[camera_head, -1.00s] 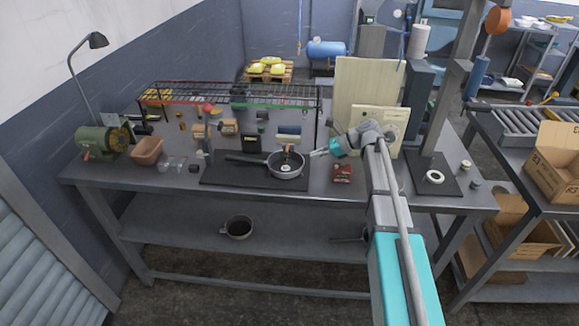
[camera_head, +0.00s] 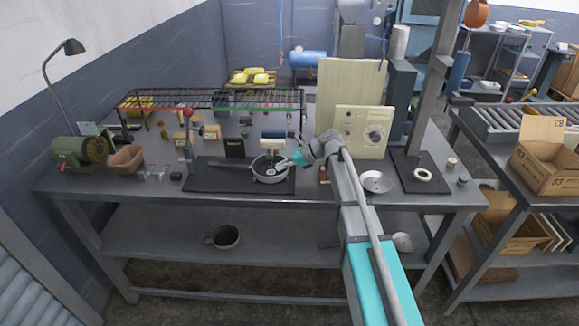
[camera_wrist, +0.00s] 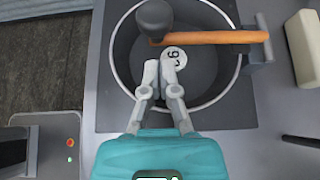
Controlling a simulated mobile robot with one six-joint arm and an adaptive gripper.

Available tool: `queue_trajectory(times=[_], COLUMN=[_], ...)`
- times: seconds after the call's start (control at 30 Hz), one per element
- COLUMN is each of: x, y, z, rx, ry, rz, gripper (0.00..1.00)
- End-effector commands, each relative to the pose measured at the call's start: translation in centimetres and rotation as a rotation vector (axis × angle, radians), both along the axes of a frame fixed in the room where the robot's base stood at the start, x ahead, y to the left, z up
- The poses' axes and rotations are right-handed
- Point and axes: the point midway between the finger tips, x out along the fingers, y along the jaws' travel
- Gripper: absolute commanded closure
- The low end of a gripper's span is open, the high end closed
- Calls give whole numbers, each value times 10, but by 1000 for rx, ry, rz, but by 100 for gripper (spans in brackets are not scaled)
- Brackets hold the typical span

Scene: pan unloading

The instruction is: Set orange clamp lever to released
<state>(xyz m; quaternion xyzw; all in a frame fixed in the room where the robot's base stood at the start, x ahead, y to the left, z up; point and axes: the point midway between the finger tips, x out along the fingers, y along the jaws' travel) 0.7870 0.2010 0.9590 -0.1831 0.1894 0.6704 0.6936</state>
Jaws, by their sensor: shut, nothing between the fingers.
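A dark frying pan (camera_head: 269,174) lies on a black mat (camera_head: 215,178) on the workbench. In the wrist view the orange clamp lever (camera_wrist: 215,37) reaches across the pan (camera_wrist: 120,75), with a black knob (camera_wrist: 154,18) at its left end. Its right end meets a grey clamp body (camera_wrist: 259,50) at the pan's rim. A white disc marked with a digit (camera_wrist: 176,62) lies below the lever in the pan. My gripper (camera_wrist: 160,70) is shut and empty, its fingertips over the pan just below the knob. I cannot tell whether they touch the lever. My gripper (camera_head: 288,162) partly covers the pan's right side in the head view.
A pale block (camera_wrist: 304,48) stands right of the clamp. A wire rack (camera_head: 215,99) spans the back of the bench. A steel bowl (camera_head: 376,181) lies right of my arm, near a cream panel with a dial (camera_head: 361,131). A lamp (camera_head: 66,52) stands at left.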

Motion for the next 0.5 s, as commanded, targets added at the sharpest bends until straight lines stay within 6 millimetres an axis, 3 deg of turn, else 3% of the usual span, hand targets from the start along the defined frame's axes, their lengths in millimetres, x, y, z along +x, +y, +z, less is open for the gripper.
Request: queue_trajectory(times=[0.2, 0.5], x=[1, 1], y=[16, 20], z=[-11, -12], rx=[0, 0], ry=[1, 0], rz=[1, -1], gripper=[100, 100])
